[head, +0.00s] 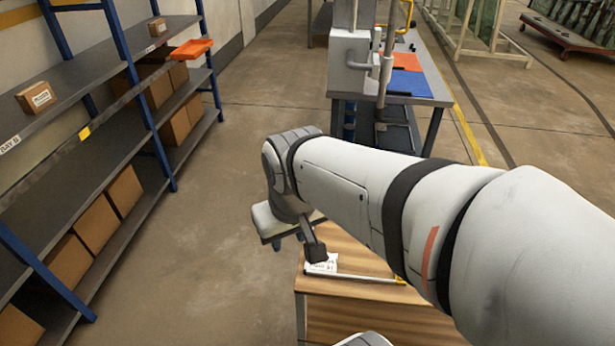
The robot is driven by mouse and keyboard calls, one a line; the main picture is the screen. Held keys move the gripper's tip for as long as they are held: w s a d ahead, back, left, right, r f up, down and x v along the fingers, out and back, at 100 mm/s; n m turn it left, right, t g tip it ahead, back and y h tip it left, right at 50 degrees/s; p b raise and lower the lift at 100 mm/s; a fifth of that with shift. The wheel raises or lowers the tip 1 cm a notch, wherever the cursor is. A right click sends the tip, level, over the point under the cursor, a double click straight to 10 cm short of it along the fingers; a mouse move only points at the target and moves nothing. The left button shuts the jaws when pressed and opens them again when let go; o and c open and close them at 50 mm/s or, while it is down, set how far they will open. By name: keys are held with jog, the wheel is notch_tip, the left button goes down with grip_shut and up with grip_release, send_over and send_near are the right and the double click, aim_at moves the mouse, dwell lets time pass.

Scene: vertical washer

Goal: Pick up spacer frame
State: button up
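A thin, pale bar (352,277) lies on the wooden-topped table (345,313) at the lower middle of the head view. It looks like one edge of the spacer frame; my arm hides the right part, where a yellowish end shows. My arm reaches in from the right and bends down at its far end. A small dark end piece, apparently my gripper (316,252), hangs above the table's far left corner, close to the bar and a white paper label (325,265). Its fingers are too small to make out, and I cannot tell whether it touches anything.
A blue-and-grey shelf rack (140,125) with cardboard boxes and an orange tray (191,48) stands on the left. A grey workbench (432,90) with orange and blue sheets is behind my arm. A stool (270,222) stands beyond the table. The floor between rack and table is clear.

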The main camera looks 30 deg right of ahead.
jog(key=w+d+f+m+g+b, duration=0.1)
jog(key=w+d+f+m+b, duration=0.1)
jog(key=w+d+f, duration=0.2)
jog(key=w+d+f+m+b, duration=0.2)
jog(key=w+d+f, duration=0.2)
jog(key=w+f, duration=0.3)
jog(key=w+d+f+m+g+b, duration=0.1)
jog(key=w+d+f, duration=0.4)
jog(key=f, duration=0.5)
jog(key=shift+w+d+f+m+g+b, duration=0.1)
jog(key=shift+w+f+m+g+b, duration=0.25)
jog(key=shift+w+m+b, duration=0.5)
notch_tip(320, 180, down, 7)
jog(key=shift+f+b, duration=0.15)
jog(key=shift+b, duration=0.25)
jog(key=shift+f, duration=0.3)
grip_shut()
